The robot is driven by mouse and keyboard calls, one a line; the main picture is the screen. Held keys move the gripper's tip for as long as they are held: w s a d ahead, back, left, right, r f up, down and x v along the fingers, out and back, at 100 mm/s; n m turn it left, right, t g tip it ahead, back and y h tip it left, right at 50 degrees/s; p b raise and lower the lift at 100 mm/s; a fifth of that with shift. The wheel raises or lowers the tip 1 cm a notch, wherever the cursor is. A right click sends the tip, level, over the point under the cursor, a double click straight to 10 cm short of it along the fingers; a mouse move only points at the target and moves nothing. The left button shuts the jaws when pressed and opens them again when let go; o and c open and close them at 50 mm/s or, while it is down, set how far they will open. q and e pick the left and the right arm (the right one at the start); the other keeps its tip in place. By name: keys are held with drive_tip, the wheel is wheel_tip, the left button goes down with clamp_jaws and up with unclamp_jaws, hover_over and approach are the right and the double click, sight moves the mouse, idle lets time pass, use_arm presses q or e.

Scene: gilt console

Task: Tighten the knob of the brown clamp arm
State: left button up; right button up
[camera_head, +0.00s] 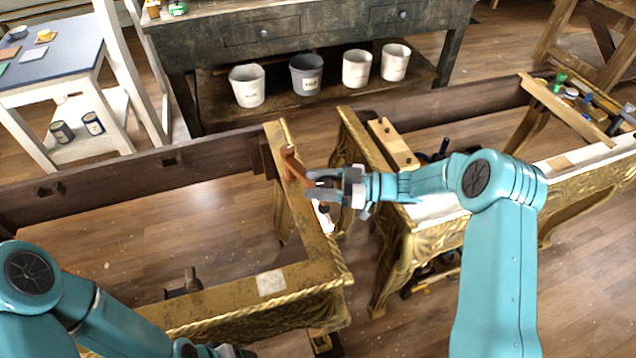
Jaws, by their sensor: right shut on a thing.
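The brown clamp arm (291,164) slants down to the right over the left gilt console frame (305,275), at the frame's inner end. My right gripper (314,190) is at the clamp arm's lower right end, its fingers closed there. The knob itself is hidden by the fingers, or too small to make out. My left gripper (232,351) is low at the bottom edge, largely cut off, below the console's front rail and apart from the clamp. Its fingers cannot be made out.
A second gilt console part (405,240) stands to the right, with a wooden block (393,143) on it. A narrow gap separates the two parts. A dark fitting (184,284) sits inside the front rail. Several buckets stand on a shelf behind.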

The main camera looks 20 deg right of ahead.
drive_tip(key=shift+t, duration=0.3)
drive_tip(key=m+t+h+b, duration=0.2)
drive_tip(key=m+t, duration=0.1)
drive_tip(key=shift+w+f, duration=0.15)
drive_tip(key=m+t+h+b, duration=0.1)
drive_tip(key=t+h+b, duration=0.1)
drive_tip(key=m+t+h+b, duration=0.3)
drive_tip(key=h+b, duration=0.1)
drive_tip(key=b, duration=0.1)
drive_tip(key=shift+w+d+m+t, duration=0.25)
drive_tip(key=shift+m+t, duration=0.15)
drive_tip(key=shift+w+d+r+m+t+h+b, duration=0.15)
drive_tip(key=shift+r+m+t+h+b, duration=0.2)
drive_tip(key=shift+m+h+b, duration=0.35)
drive_tip(key=o, duration=1)
drive_tip(key=shift+f, duration=0.1)
drive_tip(key=shift+f, duration=0.1)
